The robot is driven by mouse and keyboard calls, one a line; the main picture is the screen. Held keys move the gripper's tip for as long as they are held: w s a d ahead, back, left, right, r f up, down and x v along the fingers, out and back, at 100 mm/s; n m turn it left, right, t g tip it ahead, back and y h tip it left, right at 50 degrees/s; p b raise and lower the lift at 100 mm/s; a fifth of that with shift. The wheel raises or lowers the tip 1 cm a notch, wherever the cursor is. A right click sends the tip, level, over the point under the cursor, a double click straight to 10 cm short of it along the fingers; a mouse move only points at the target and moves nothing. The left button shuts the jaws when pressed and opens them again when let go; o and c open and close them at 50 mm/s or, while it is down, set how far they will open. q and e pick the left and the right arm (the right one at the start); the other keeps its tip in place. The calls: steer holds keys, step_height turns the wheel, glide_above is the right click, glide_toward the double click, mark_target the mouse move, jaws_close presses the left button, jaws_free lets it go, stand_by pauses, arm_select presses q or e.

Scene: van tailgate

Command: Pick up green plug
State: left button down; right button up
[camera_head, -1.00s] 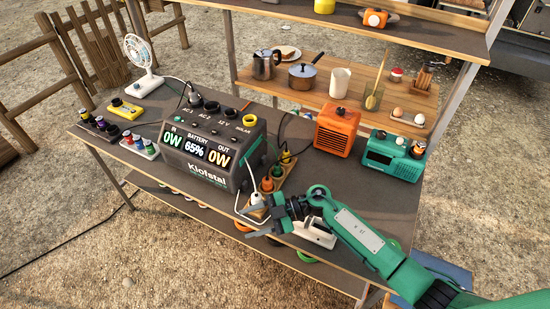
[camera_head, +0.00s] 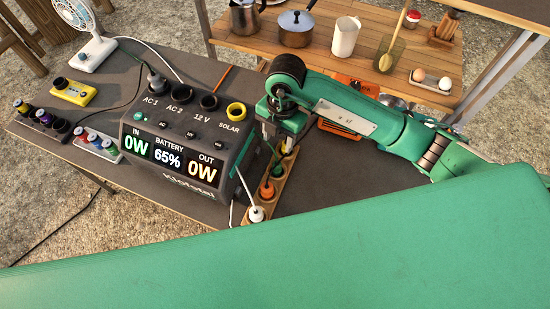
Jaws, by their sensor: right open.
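A wooden strip (camera_head: 247,238) beside the power station holds a row of plugs. The green plug (camera_head: 277,172) sits in this row, just beyond the orange plug (camera_head: 267,191) and partly hidden. The white plug (camera_head: 256,214) is at the near end and the yellow plug (camera_head: 285,149) at the far end. My right gripper (camera_head: 272,133) points down above the far end of the strip, its fingers partly hidden by its own wrist. It is open, and I see nothing held. My left gripper is not in view.
The power station (camera_head: 184,147) stands close left of the strip, with cables around it. The orange heater (camera_head: 338,126) is behind my right arm. A fan (camera_head: 85,35) stands far left. A large green part of my own arm covers the foreground.

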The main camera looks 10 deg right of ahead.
mark_target(277, 162)
steer(key=f, duration=0.4)
steer(key=f+p, duration=0.1)
steer(key=f, duration=0.1)
steer(key=shift+s+a, duration=0.2)
steer(key=shift+s, duration=0.2)
steer(key=shift+f, duration=0.55)
steer(key=shift+s+f+p, duration=0.15)
steer(key=shift+f+p, duration=0.2)
step_height(277, 162, down, 4)
steer(key=shift+s+r+p, duration=0.15)
steer(key=shift+r+p, duration=0.05)
steer(key=shift+p, duration=0.35)
steer(key=shift+a+f, duration=0.1)
steer(key=shift+f, duration=0.2)
steer(key=c, duration=1)
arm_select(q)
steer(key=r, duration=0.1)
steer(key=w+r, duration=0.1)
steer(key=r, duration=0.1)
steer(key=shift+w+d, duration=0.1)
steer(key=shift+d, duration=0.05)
arm_select(e)
steer(key=shift+c, duration=0.2)
steer(key=shift+r, duration=0.1)
